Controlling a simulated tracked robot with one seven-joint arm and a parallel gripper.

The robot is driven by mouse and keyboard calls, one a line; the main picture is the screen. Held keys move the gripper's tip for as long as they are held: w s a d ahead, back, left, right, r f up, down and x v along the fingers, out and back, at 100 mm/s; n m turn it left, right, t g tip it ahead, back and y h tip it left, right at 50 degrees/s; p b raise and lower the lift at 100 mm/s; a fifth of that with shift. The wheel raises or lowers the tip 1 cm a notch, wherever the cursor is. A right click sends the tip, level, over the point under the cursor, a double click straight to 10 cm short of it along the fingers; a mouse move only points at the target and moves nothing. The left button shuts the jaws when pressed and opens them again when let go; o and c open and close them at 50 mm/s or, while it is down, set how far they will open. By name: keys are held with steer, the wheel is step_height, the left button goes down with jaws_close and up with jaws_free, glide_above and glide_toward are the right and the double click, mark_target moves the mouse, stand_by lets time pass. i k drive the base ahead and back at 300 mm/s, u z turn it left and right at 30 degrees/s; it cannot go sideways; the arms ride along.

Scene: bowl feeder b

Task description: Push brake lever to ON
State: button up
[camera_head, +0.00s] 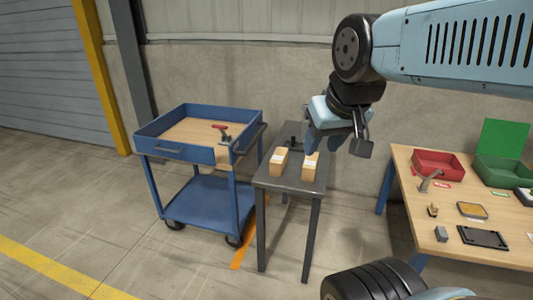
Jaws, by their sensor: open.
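A lever with a red handle (220,126) stands at the right side of the blue cart (184,152), near the cart's right front corner. It looks like the brake lever, but its ON and OFF marks are too small to read. My gripper (337,146) is open and points down, in front of the wall and over the back right of the small grey table in the picture. It is to the right of the lever and well apart from it. Nothing shows between its fingers.
Two tan boxes, a left one (278,162) and a right one (309,168), stand on the grey table (290,183). A wooden workbench (405,200) at right carries a red bin (438,163), a green bin (497,170) and small parts. The floor before the cart is clear.

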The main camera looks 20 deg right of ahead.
mark_target(222, 128)
steer(key=z, duration=0.15)
steer(key=i, duration=1)
steer(key=u, duration=0.1)
